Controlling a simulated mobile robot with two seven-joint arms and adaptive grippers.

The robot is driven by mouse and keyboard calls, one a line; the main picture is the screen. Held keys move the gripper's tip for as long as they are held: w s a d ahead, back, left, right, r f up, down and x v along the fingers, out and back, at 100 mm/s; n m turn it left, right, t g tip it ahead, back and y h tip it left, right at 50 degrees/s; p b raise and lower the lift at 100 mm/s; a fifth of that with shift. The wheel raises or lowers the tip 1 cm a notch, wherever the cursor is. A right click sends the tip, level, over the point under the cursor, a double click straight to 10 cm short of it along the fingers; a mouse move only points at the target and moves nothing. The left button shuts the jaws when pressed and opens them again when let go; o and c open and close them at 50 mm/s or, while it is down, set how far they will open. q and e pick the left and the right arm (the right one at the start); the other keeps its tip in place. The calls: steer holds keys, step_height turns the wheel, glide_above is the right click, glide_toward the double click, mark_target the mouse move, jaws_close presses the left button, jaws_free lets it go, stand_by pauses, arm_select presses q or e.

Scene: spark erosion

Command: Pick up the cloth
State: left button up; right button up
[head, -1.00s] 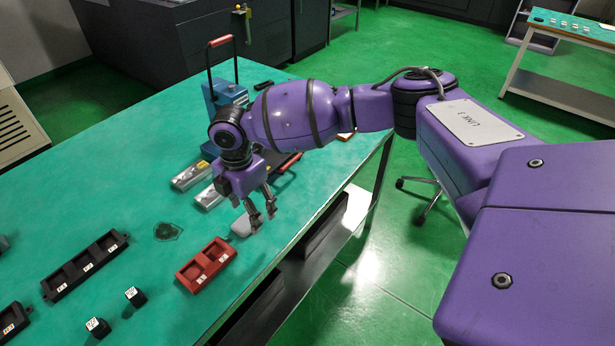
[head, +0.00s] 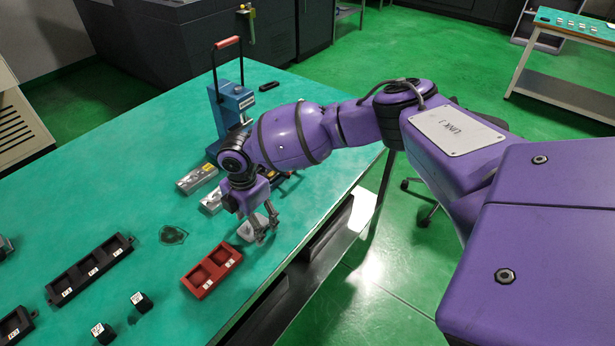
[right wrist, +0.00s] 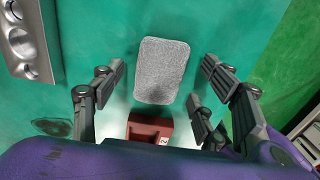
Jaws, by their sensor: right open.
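The cloth (right wrist: 162,71) is a grey, flat, rounded rectangle lying on the green table. In the right wrist view it lies between and ahead of the open fingers of my right gripper (right wrist: 160,100), apart from them. In the head view the cloth (head: 250,229) shows beside the fingers of my right gripper (head: 264,229), near the table's edge and partly covered by them. My right gripper points down above the table and is empty. My left gripper is not in view.
A red two-pocket tray (head: 211,270) sits close to the cloth. Metal blocks (head: 196,178) and a blue press with a red handle (head: 232,100) stand farther back. Black trays (head: 90,268) and small black cubes (head: 140,301) lie at left. The table's edge is close on the right.

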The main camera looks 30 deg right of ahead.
steer(key=c, duration=1.1)
steer(key=shift+c, duration=0.2)
steer(key=shift+r, duration=0.4)
step_height(320, 180, up, 2)
steer(key=shift+w+r, duration=0.1)
steer(key=shift+r, duration=0.1)
steer(key=s+a+r, duration=0.1)
steer(key=r, duration=0.1)
steer(key=s+r, duration=0.1)
steer(key=s+a+r+p, duration=0.1)
steer(key=r, duration=0.1)
steer(key=shift+s+a+r, duration=0.3)
steer(key=shift+s, duration=0.1)
steer(key=s+a+r, duration=0.4)
steer(key=s+a, duration=0.1)
steer(key=s, duration=0.3)
steer(key=shift+a+r, duration=0.1)
